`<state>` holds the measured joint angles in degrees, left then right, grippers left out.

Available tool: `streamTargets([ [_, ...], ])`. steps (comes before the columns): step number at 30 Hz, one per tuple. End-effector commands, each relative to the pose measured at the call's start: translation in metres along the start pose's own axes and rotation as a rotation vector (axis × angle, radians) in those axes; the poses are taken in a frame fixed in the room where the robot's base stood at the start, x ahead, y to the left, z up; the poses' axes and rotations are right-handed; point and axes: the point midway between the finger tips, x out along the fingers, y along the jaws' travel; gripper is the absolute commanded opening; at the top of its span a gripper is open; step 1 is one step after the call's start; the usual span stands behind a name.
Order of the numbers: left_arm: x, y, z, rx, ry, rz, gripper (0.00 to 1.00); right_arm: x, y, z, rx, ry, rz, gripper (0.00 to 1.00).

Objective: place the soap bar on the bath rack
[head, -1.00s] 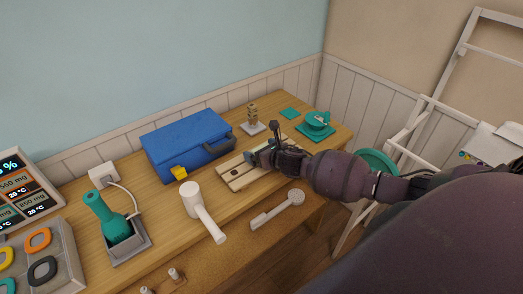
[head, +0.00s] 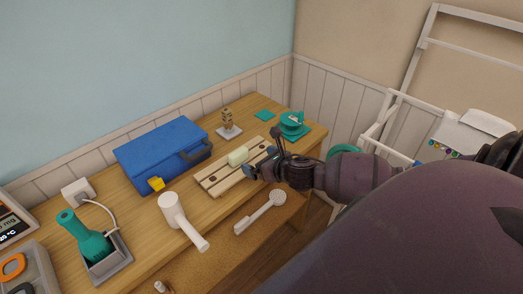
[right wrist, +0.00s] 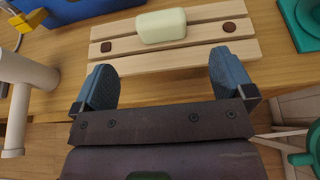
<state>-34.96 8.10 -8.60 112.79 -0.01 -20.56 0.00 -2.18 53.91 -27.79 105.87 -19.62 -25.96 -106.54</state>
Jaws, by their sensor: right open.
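A pale green soap bar (head: 238,156) lies on the slatted wooden bath rack (head: 215,182) on the table. My right gripper (head: 256,168) is at the rack's near right side. Its two blue-grey fingers stand wide apart with nothing between them, and the soap is beyond the fingertips, apart from them. My left gripper does not show.
A blue case (head: 160,150) stands behind and left of the rack. A white handled object (head: 182,222) and a white brush (head: 262,211) lie in front. A teal dispenser (head: 292,124) is at the back right. A white towel frame (head: 412,100) stands right of the table.

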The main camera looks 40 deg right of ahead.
Motion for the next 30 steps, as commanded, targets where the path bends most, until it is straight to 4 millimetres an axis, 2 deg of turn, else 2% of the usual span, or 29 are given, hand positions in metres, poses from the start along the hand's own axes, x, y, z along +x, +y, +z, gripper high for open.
streamTargets([
  [5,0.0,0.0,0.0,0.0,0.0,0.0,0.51,-0.008,0.007,-0.008,0.087,0.009,0.005,1.0],
  [8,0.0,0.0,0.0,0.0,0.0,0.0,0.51,-0.014,0.021,-0.026,0.289,0.028,0.012,1.0],
  [18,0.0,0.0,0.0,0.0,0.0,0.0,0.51,-0.053,0.08,-0.1,1.409,0.098,-0.037,1.0],
  [24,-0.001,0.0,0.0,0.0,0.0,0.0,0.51,-0.082,0.104,-0.133,2.083,0.082,-0.118,1.0],
  [30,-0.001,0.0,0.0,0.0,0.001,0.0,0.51,-0.11,0.117,-0.159,2.681,-0.001,-0.208,1.0],
])
